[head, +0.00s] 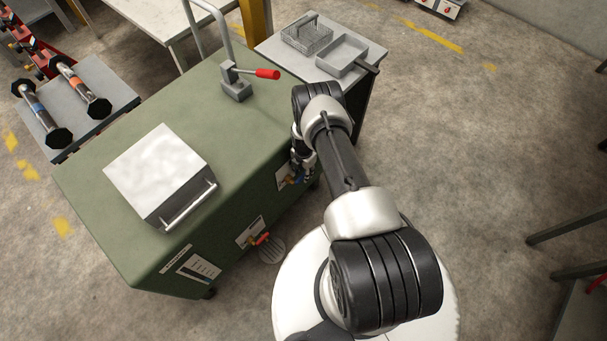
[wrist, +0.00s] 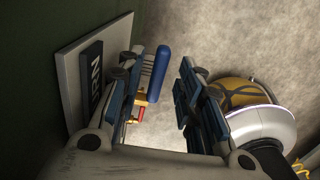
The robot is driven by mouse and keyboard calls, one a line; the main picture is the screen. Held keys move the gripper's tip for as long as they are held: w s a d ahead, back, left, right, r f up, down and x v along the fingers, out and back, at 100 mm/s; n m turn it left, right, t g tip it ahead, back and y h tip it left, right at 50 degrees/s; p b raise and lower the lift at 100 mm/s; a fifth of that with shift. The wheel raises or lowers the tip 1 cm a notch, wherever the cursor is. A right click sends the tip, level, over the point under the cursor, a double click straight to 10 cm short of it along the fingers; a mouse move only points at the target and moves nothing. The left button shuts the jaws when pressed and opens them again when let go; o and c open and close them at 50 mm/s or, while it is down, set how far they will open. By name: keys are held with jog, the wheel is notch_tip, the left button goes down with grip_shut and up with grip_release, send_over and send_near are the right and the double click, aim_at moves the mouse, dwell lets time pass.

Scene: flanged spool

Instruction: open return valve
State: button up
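The return valve has a blue lever handle (wrist: 161,74) and a brass body (wrist: 141,97), beside a label plate (wrist: 82,70) on the green cabinet's side. The plate's text is only partly visible. In the wrist view my gripper (wrist: 163,83) is open, and the blue handle shows in the gap between its fingers, closer to the left finger. I cannot tell whether a finger touches it. In the head view my gripper (head: 301,168) is low against the cabinet's right side, and my arm and gripper hide most of the valve.
The green cabinet (head: 100,180) carries a metal lid (head: 158,165) and a red-handled lever clamp (head: 238,84). A second valve with a red handle (head: 262,239) sits lower on the same side. A side table (head: 357,86) with baskets stands behind.

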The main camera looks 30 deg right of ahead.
jog(key=shift+f, duration=0.6)
jog(key=shift+c, duration=0.5)
grip_shut()
